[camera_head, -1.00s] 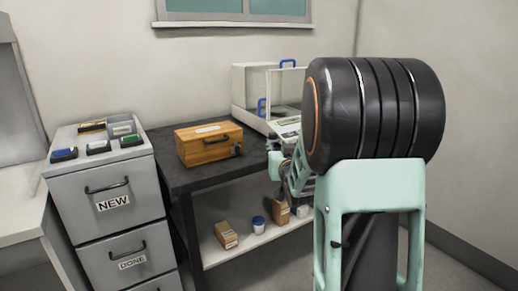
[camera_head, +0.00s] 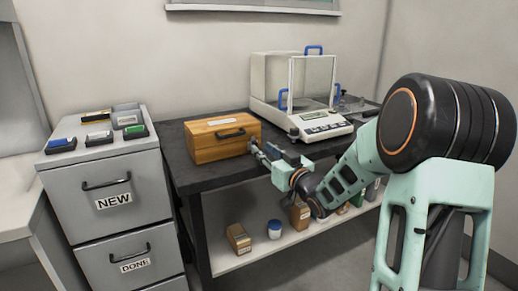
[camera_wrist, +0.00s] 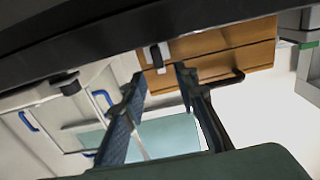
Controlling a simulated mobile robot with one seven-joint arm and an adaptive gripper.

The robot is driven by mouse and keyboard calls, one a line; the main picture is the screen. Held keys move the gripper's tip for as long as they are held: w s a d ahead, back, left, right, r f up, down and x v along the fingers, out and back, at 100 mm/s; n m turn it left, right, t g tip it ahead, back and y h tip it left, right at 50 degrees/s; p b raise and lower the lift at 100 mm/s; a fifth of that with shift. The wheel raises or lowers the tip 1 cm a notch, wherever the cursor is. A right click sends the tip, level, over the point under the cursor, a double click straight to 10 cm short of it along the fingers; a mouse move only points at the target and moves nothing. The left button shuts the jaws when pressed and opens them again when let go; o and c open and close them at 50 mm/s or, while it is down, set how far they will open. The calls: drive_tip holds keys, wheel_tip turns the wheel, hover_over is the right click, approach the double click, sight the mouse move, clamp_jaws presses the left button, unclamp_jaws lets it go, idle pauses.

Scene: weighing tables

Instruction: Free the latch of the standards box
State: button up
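The standards box (camera_head: 215,141) is a closed wooden box with a dark handle, on the dark table. It also shows, upside down, in the wrist view (camera_wrist: 222,47). A small latch (camera_wrist: 155,58), dark and pale, is on the box's face beside the handle in the wrist view. My gripper (camera_head: 258,150) is at the box's right end and covers the latch area in the head view. In the wrist view my gripper (camera_wrist: 161,75) has its two fingers apart, with the latch beyond and between their tips. Whether a finger touches it, I cannot tell.
A glass-walled balance (camera_head: 290,95) stands right of the box on the dark table (camera_head: 200,180). A grey drawer cabinet (camera_head: 115,185) with small cases on top stands left. The lower shelf (camera_head: 255,258) holds several small boxes and a blue-lidded jar (camera_head: 274,230).

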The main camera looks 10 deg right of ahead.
sight(256, 144)
drive_tip(key=shift+b+x, duration=0.3)
drive_tip(key=shift+x, duration=1.95)
clamp_jaws()
